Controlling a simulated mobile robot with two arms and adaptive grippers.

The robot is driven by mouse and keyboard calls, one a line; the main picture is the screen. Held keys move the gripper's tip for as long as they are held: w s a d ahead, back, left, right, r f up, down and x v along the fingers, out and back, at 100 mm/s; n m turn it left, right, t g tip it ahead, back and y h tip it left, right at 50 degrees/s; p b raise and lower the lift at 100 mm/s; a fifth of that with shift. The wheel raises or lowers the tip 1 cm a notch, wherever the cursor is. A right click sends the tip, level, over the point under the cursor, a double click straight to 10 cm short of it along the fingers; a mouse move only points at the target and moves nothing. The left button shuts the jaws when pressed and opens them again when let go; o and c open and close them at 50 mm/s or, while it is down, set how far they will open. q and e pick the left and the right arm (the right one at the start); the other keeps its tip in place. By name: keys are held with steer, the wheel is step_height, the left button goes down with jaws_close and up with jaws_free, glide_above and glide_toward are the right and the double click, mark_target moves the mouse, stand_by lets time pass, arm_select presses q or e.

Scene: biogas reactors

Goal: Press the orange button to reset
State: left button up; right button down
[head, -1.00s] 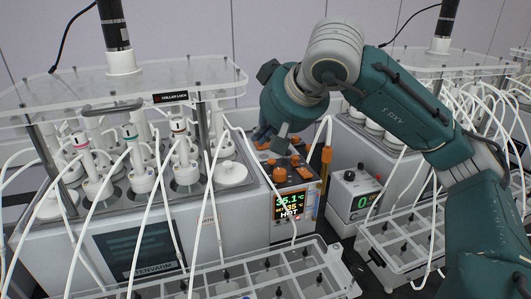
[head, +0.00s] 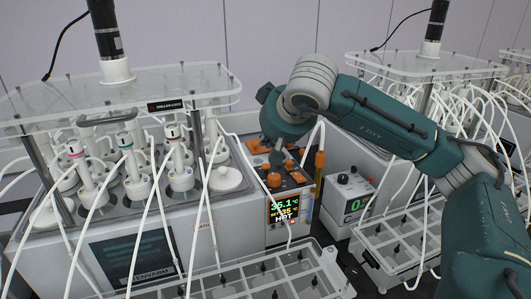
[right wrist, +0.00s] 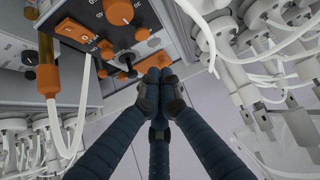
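A heater control unit (head: 283,211) with a lit display reading "HOT" stands at the right end of the left reactor bath. Several orange controls sit on its top, including a round knob (head: 274,180). The right wrist view shows an orange round knob (right wrist: 118,11), a smaller orange one (right wrist: 142,34) and an orange plate (right wrist: 76,33). I cannot tell which one is the reset button. My right gripper (head: 277,158) is over the unit's top; in the right wrist view its fingertips (right wrist: 159,84) are together and empty, apart from the knobs. My left gripper is not in view.
An orange-capped probe (head: 319,165) and white tubes rise beside the unit. Reactor bottles under a clear plate (head: 200,86) stand left. A grey box with a green display (head: 350,194) is at right. A clear divided tray (head: 322,262) lies in front.

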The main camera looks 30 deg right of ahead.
mark_target(266, 166)
steer(key=f, duration=0.1)
steer(key=w+f, duration=0.1)
steer(key=f+p, duration=0.1)
steer(key=f, duration=0.1)
steer(key=shift+w+d, duration=0.2)
steer(key=shift+w, duration=0.15)
steer(key=shift+f+p, duration=0.3)
steer(key=shift+f, duration=0.6)
